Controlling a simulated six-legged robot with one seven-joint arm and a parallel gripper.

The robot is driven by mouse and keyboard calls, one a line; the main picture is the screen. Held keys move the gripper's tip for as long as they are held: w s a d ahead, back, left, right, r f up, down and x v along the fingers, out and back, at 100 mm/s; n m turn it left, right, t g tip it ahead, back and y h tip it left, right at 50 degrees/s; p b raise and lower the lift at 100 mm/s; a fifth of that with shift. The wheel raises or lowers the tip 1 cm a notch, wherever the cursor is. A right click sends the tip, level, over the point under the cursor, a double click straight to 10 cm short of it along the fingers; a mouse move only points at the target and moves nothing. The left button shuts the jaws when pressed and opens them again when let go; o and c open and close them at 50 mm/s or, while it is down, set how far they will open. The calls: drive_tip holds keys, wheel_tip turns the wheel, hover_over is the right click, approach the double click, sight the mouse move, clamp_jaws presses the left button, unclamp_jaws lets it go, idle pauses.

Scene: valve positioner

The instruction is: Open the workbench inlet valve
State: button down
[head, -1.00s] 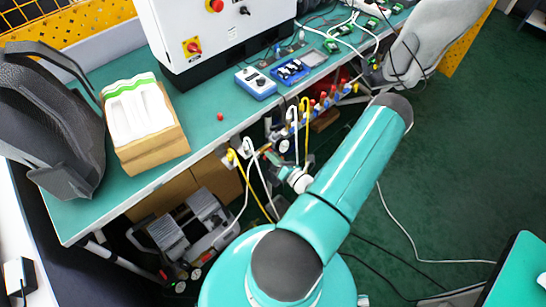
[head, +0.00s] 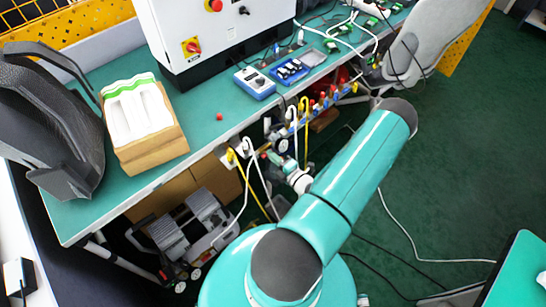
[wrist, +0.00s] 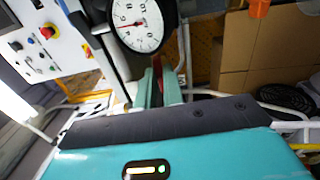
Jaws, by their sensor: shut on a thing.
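My gripper (wrist: 157,82) shows in the wrist view as two teal fingers, just below a round gauge. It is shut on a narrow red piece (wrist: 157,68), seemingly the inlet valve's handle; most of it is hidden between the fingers. The gauge (wrist: 138,26) has a white dial with a red needle pointing left. In the head view my gripper (head: 274,158) is small, at the pipework just below the bench's front edge. The handle cannot be made out there, so its angle is unclear.
The teal workbench (head: 212,138) carries a white control box (head: 225,45) and a cardboard box (head: 150,150). A manifold with red and blue knobs (head: 322,105) runs along its front edge. White and yellow hoses hang near my gripper. A compressor (head: 195,225) stands below.

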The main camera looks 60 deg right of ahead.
drive_tip(key=shift+s+m, duration=0.1)
drive_tip(key=shift+m, duration=0.2)
drive_tip(key=c, duration=1.5)
unclamp_jaws()
drive_tip(key=v, duration=1.3)
drive_tip(key=shift+s+a, duration=0.1)
drive_tip(key=shift+s, duration=0.25)
